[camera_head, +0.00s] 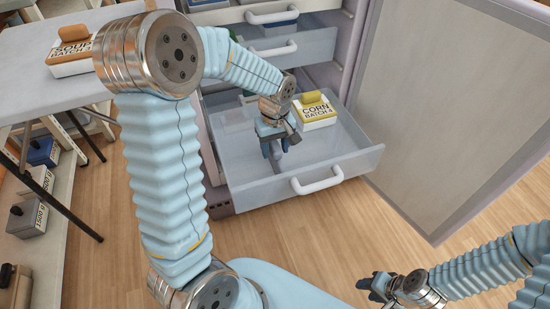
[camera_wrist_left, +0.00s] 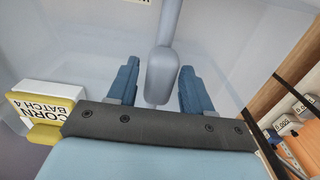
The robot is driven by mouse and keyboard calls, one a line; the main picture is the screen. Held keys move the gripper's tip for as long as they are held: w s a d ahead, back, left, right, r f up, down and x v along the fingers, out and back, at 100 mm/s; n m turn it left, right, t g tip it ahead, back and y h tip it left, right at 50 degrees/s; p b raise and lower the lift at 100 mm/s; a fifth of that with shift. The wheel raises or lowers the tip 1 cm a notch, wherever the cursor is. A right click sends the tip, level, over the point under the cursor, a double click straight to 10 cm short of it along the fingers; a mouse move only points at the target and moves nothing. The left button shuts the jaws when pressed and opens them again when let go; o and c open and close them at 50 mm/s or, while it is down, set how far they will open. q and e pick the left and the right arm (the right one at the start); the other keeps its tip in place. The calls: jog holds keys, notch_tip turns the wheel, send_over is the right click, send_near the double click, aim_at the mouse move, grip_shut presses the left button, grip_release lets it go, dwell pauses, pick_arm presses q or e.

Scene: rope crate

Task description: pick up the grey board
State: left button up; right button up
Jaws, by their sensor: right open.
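My left gripper (camera_head: 275,152) points down inside the open clear drawer (camera_head: 245,190). In the left wrist view its two blue fingers (camera_wrist_left: 161,85) are apart. A narrow grey piece with a rounded near end (camera_wrist_left: 162,75) stands between them, with a gap on each side. It looks like the grey board seen edge-on, but I cannot be sure. In the head view the gripper mostly hides this piece. My right gripper (camera_head: 373,287) is open and empty over the floor at the lower right.
A yellow-lidded corn box (camera_head: 317,113) stands in the drawer right of my left gripper; it also shows in the wrist view (camera_wrist_left: 45,105). More drawers (camera_head: 280,45) are above. An open door (camera_head: 455,100) is at right. A soup box (camera_head: 70,65) is on the left table.

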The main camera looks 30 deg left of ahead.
pick_arm(q)
grip_shut()
